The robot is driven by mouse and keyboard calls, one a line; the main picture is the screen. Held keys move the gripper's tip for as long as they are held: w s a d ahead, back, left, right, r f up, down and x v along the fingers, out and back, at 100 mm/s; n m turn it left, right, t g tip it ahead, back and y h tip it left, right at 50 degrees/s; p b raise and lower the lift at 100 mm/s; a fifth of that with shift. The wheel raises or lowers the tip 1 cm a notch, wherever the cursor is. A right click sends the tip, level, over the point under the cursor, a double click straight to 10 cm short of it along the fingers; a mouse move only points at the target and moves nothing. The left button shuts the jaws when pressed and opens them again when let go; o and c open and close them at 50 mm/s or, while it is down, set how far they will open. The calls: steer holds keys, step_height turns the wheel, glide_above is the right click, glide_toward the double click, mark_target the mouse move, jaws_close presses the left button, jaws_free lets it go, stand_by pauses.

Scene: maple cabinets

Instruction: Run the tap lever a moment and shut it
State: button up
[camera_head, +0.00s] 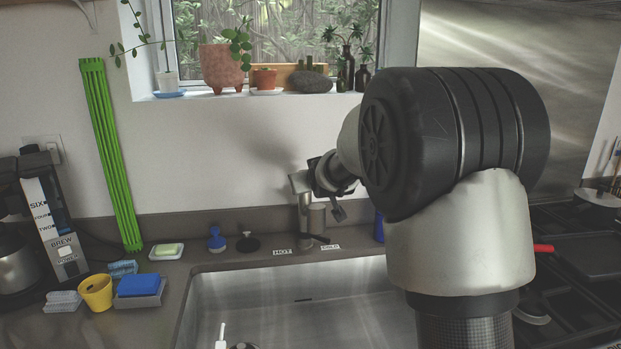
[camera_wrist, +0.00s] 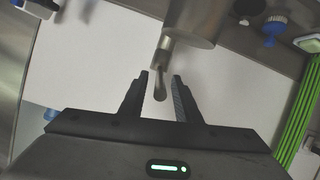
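The metal tap (camera_head: 304,212) stands at the back edge of the sink, between the HOT (camera_head: 283,252) and COLD (camera_head: 331,247) labels. In the wrist view its body (camera_wrist: 192,20) is at the top. The slim tap lever (camera_wrist: 160,88) points down between the two fingertips of my gripper (camera_wrist: 161,76). The fingers are open, with a visible gap on each side of the lever. In the head view my gripper (camera_head: 328,180) is at the tap's top right, and the lever is hard to make out there.
The steel sink (camera_head: 250,300) lies in front of the tap. A blue brush (camera_head: 216,240), a soap dish (camera_head: 167,252), a yellow cup (camera_head: 96,292) and a blue sponge (camera_head: 138,285) are on the left counter. A stove (camera_head: 570,260) is at right. My arm blocks the right side.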

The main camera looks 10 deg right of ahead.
jaws_close()
steer(key=shift+r+p, duration=0.5)
steer(key=shift+p, duration=0.25)
steer(key=r+p, duration=0.1)
steer(key=p, duration=0.1)
steer(key=g+p, duration=0.1)
steer(key=shift+w+r+g+p, duration=0.3)
steer(key=shift+w+r+p, duration=0.05)
steer(key=shift+r, duration=0.05)
steer(key=g+p, duration=0.1)
steer(key=p, duration=0.2)
steer(key=shift+w+r, duration=0.3)
steer(key=shift+r, duration=0.1)
steer(key=shift+w+g+p, duration=0.25)
steer(key=shift+g+p, duration=0.25)
steer(key=shift+p, duration=0.35)
steer(key=shift+f, duration=0.1)
jaws_free()
